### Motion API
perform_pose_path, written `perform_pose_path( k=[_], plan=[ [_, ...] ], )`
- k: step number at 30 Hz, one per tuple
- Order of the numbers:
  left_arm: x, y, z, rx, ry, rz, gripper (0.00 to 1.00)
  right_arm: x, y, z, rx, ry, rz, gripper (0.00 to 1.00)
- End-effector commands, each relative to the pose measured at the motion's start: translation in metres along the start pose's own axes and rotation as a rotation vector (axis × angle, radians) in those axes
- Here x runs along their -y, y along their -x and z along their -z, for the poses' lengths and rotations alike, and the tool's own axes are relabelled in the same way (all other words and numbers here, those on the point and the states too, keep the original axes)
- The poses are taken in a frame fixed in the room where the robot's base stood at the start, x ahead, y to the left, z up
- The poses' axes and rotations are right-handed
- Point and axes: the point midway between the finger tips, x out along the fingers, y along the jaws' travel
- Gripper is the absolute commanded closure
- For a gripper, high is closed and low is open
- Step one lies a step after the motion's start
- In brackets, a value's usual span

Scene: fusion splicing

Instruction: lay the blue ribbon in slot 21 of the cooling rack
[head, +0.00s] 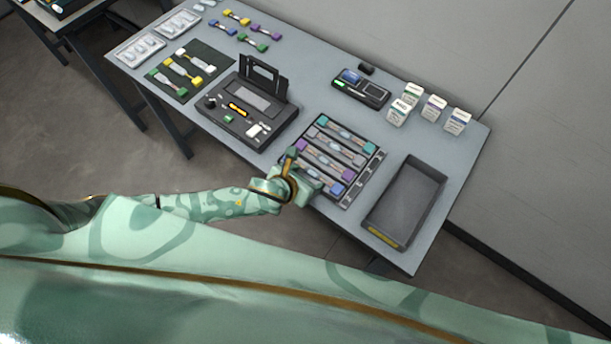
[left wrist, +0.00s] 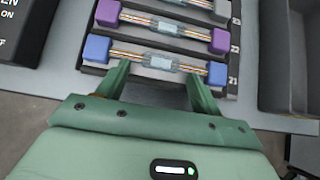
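The cooling rack (head: 372,178) lies near the front of the table with several ribbons across it. A blue-ended ribbon (left wrist: 217,74) lies across its frontmost row, beside the label 21 in the left wrist view. Its right blue end (head: 337,188) shows in the head view; my gripper hides part of the rest. My left gripper (left wrist: 157,74) is open at the rack's front edge, its two fingertips apart near the ribbon's middle, inside its blue ends. I cannot tell whether they touch it. In the head view my left gripper (head: 305,181) hides the rack's front left corner. My right gripper is not in view.
A purple-ended ribbon (left wrist: 221,41) lies in the row behind, by label 22. The splicer (head: 240,108) with its lid raised stands left of the rack. An empty dark tray (head: 433,180) is at right. Another blue-ended ribbon (head: 222,27) lies at the back left.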

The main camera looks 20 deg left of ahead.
Motion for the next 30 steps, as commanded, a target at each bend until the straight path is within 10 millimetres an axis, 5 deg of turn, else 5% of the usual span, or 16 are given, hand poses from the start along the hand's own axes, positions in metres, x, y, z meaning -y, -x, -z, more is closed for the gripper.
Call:
perform_pose_path(
  k=[8, 21, 30],
  plan=[
    [0.000, 0.009, -0.003, 0.000, 0.000, 0.001, 0.34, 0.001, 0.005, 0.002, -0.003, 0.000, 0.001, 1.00],
    [0.000, 0.104, -0.004, 0.000, -0.001, 0.001, 0.34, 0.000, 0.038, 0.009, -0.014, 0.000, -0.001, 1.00],
    [0.000, 0.122, -0.002, 0.001, 0.000, 0.000, 0.34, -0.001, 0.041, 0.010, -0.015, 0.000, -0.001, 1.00]
  ],
)
